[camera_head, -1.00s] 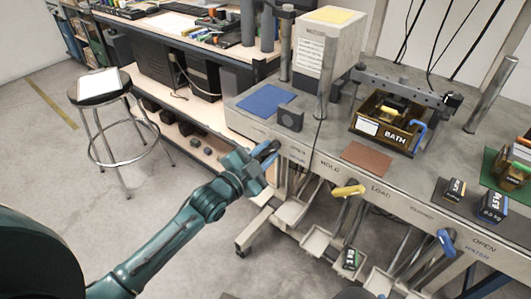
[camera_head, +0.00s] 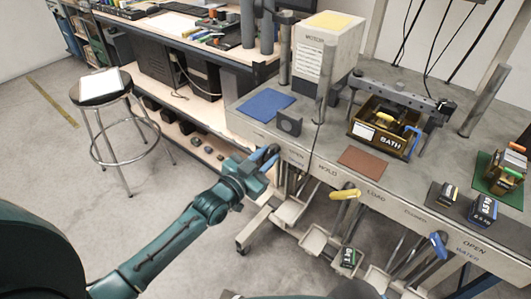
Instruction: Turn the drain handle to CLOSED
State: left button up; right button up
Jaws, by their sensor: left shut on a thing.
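My left gripper (camera_head: 266,158) is at the front left corner of the grey bench (camera_head: 330,140), beside the first OPEN label. It is shut on a handle there, which I take to be the drain handle. The fingers hide most of that handle, and its exact angle and name label cannot be read. A yellow handle (camera_head: 345,194) sticks out below the front edge near HOLD and LOAD. A blue handle (camera_head: 438,245) sits further right by the OPEN and WATER labels, with a faint label, perhaps CLOSED, to its left. My right gripper is not in view.
Several small trays (camera_head: 289,212) hang under the bench front. A brown BATH box (camera_head: 382,143), a blue mat (camera_head: 264,105) and a red-brown mat (camera_head: 363,160) are on top. A stool (camera_head: 104,92) stands at the left; the floor around my left arm is clear.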

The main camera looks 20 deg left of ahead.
pick_arm(q)
jog(key=n+p, duration=0.1)
jog(key=n, duration=0.4)
jog(key=shift+n, duration=0.3)
jog(key=n, duration=0.5)
jog(key=shift+n, duration=0.7)
jog(key=o, duration=0.8)
jog(key=v, duration=1.3)
jog(key=shift+s, duration=0.15)
jog(key=s+d+f+m+g+y, duration=0.1)
jog(key=s+d+f+m+g, duration=0.1)
jog(key=s+f, duration=0.1)
jog(key=s+d+f+m+g+y, duration=0.1)
jog(key=s+d+f+m+g, duration=0.1)
jog(key=s+f+m, duration=0.1)
jog(key=s+d+f+m+g, duration=0.2)
jog(key=s+d+f+m, duration=0.1)
jog(key=s+f, duration=0.1)
jog(key=shift+s+f+y, duration=0.3)
jog(key=shift+s+y, duration=0.1)
jog(key=shift+s, duration=0.45)
